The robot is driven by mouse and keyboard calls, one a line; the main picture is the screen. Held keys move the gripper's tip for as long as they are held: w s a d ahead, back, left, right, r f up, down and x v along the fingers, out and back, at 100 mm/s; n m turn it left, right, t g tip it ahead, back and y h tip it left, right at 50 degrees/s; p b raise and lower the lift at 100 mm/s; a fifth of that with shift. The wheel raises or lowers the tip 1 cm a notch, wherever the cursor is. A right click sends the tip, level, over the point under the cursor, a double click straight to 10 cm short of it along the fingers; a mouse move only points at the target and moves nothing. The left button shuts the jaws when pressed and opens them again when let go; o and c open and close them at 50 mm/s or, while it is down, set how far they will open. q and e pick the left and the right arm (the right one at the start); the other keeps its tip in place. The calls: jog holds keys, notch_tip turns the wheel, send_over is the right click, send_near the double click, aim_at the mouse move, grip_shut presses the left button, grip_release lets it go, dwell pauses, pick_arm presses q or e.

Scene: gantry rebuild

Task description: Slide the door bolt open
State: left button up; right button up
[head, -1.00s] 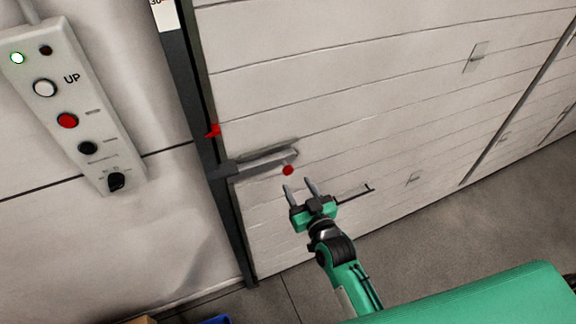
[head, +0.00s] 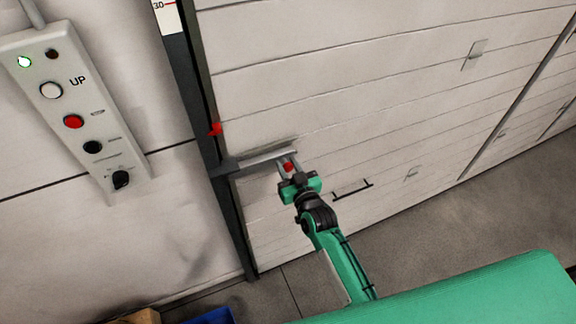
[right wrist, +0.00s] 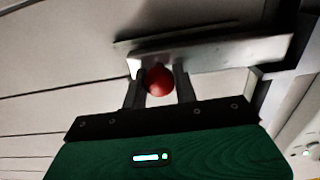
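The door bolt (head: 262,160) is a grey metal bar on the pale panelled door, reaching left to the dark door post. It also shows in the right wrist view (right wrist: 220,53). Its red knob (head: 288,167) is at the bar's right end, and in the right wrist view the red ball (right wrist: 159,81) sits between my fingers. My right gripper (head: 287,168) is open, with one finger on each side of the knob; it also shows in the right wrist view (right wrist: 160,88). A small gap seems to remain at the right finger. My left gripper is not in view.
A grey control box (head: 75,110) with several buttons hangs on the wall at the left. A dark handle (head: 352,188) is right of my gripper. A blue bin (head: 212,317) stands at the bottom.

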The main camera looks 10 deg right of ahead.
grip_shut()
jog(key=d, duration=0.2)
jog(key=w+d, duration=0.1)
jog(key=d, duration=0.2)
jog(key=shift+d, duration=0.35)
jog(key=shift+o, duration=0.9)
grip_release()
jog(key=o, duration=0.3)
jog(key=shift+d, duration=0.2)
jog(key=shift+o, duration=0.2)
